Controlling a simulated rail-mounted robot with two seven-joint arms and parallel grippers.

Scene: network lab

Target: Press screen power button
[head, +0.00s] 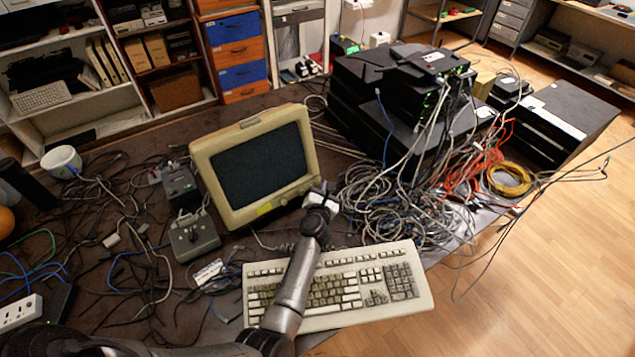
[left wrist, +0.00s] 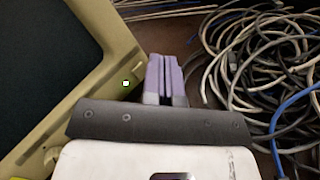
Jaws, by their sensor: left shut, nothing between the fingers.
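The screen is a beige CRT monitor (head: 298,141) on the table, its glass dark. In the left wrist view its bezel (left wrist: 103,65) runs along the left. A small white square (left wrist: 126,83) with a dark outline sits on the bezel; I cannot tell whether it is the power button. A yellowish round part (left wrist: 50,155) shows lower on the bezel. My left gripper (head: 325,190) is beside the screen's lower right corner. In the left wrist view its purple fingers (left wrist: 164,66) are shut and empty, right of the bezel; contact is unclear. My right gripper is not in view.
A beige keyboard (head: 412,311) lies below my left arm. A tangle of cables (head: 400,215) lies right of the screen, with stacked black network devices (head: 350,95) behind. A grey box with knobs (head: 194,238) and loose cables lie left of the screen.

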